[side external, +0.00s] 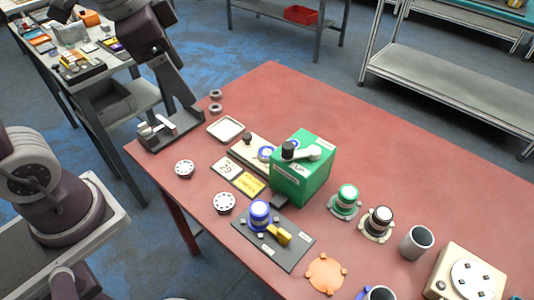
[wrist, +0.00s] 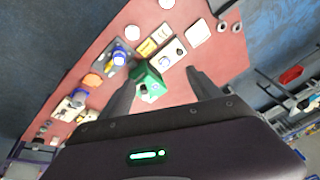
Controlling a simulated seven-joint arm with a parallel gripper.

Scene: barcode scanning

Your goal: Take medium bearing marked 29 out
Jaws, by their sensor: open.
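My gripper (wrist: 161,77) is open and empty in the wrist view, high over the table, with the green box (wrist: 150,85) between its fingers in the picture. A card that appears to read 29 (side external: 227,167) lies beside a yellow card (side external: 249,183). Two round silver flanged parts (side external: 185,169) (side external: 224,203) lie left of and below the cards. Two small dark rings (side external: 215,101) lie near the far left edge. I cannot read a 29 on any bearing or tell which is the medium one.
The green box (side external: 303,168) with a black and white top hides part of a pale fixture (side external: 253,147). A blue-topped unit (side external: 260,213) sits on a dark plate (side external: 273,240). An empty-looking tray (side external: 226,128) stands at left. The table's upper right is clear.

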